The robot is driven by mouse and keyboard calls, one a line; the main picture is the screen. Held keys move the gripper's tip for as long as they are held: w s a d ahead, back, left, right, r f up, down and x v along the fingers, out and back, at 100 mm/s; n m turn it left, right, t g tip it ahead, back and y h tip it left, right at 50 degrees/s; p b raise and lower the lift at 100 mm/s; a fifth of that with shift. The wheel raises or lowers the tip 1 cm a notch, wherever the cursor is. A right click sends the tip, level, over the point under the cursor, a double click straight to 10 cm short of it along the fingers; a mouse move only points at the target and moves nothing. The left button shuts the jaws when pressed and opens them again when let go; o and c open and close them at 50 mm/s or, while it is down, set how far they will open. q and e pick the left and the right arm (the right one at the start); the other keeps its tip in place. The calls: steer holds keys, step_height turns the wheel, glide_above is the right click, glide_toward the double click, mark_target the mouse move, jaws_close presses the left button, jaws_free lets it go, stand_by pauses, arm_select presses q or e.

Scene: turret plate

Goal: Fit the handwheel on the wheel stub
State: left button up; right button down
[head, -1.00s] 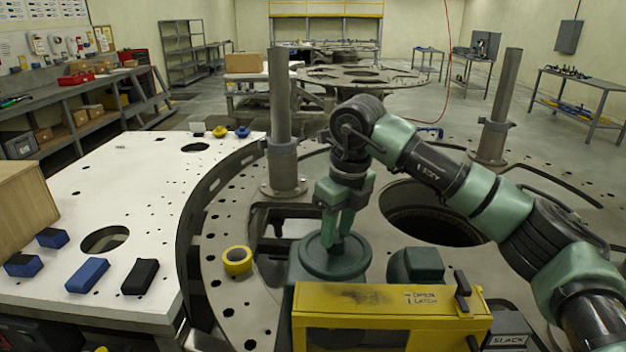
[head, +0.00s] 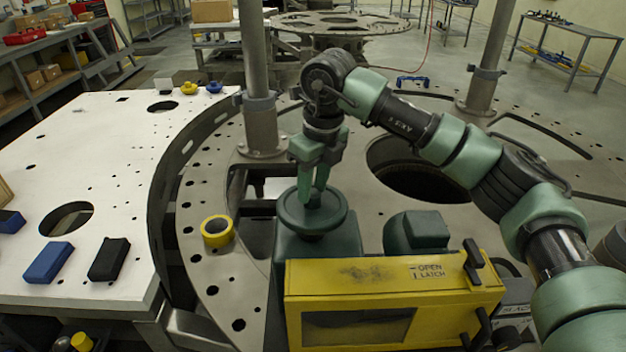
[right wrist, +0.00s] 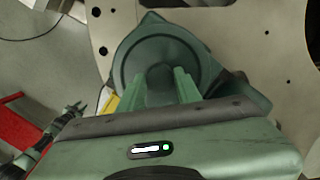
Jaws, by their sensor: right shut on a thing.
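The handwheel (head: 335,216) is a round dark green disc above the green housing (head: 290,258) of the yellow-fronted unit. My right gripper (head: 313,202) points down and is shut on the handwheel at its middle. The right wrist view also shows the handwheel (right wrist: 207,66) between and beyond the fingers (right wrist: 160,88). The wheel stub is hidden under the wheel, so I cannot tell whether the wheel is seated on it. My left gripper (right wrist: 76,108) seems to show small at the left of the right wrist view, too small to read its jaws.
The yellow box (head: 390,283) marked "OPEN LATCH" stands in front, with a green block (head: 415,231) behind it. A yellow tape roll (head: 217,232) lies on the ring plate. A grey post (head: 259,90) rises behind the wheel. Blue and black blocks lie on the white table (head: 100,150).

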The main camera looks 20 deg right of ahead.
mark_target(312, 208)
steer(key=shift+f, duration=0.6)
arm_select(q)
steer(key=shift+w+f, duration=0.2)
steer(key=shift+f, duration=0.2)
arm_select(e)
steer(key=shift+s, duration=0.1)
arm_select(q)
steer(key=shift+w+f+b, duration=0.2)
steer(key=shift+w+b, duration=0.05)
steer(key=shift+b, duration=0.2)
steer(key=shift+f+b, duration=0.4)
arm_select(e)
steer(key=shift+f, duration=0.55)
steer(key=c, duration=1.3)
jaws_free()
steer(key=shift+a, duration=0.1)
steer(key=shift+f, duration=0.1)
